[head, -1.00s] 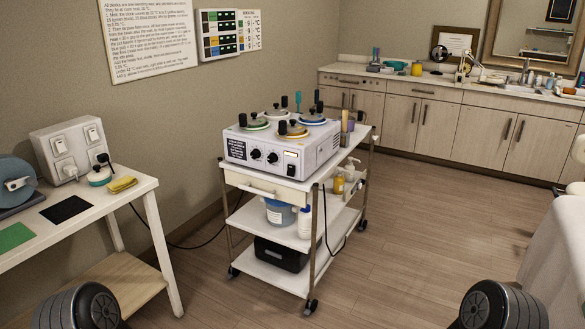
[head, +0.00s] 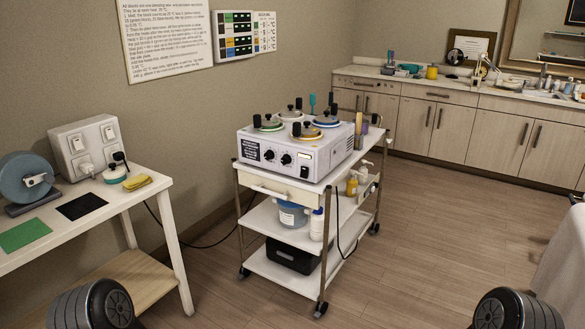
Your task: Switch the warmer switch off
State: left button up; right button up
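The wax warmer (head: 300,147) is a white box with several lidded pots on top, standing on a white trolley. Its front face has two black knobs and, near the right end, a small dark and light rocker (head: 305,169) that looks like the switch. Its on or off position is too small to tell. A white wall unit (head: 88,147) with two rocker switches and a black plug stands on the left table. My grippers are outside the view; only rounded dark parts of my arms show at the bottom left and bottom right.
The trolley (head: 262,263) has lower shelves with a blue tub, bottles and a black box. The left table (head: 150,188) holds a blue reel, coloured mats and a yellow cloth. A black cable runs along the floor. Wooden floor (head: 420,260) is clear right of the trolley.

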aim_at(305, 171)
jog(key=i+j+z, duration=0.15)
jog(key=z, duration=0.35)
jog(key=i+j+z, duration=0.25)
jog(key=z, duration=0.2)
jog(key=i+j+z, duration=0.15)
jog(key=z, duration=0.35)
jog(key=i+j, duration=0.1)
jog(key=j, duration=0.4)
jog(key=i+j+z, duration=0.15)
jog(key=j, duration=0.3)
jog(key=i+j, duration=0.1)
jog(key=j, duration=0.4)
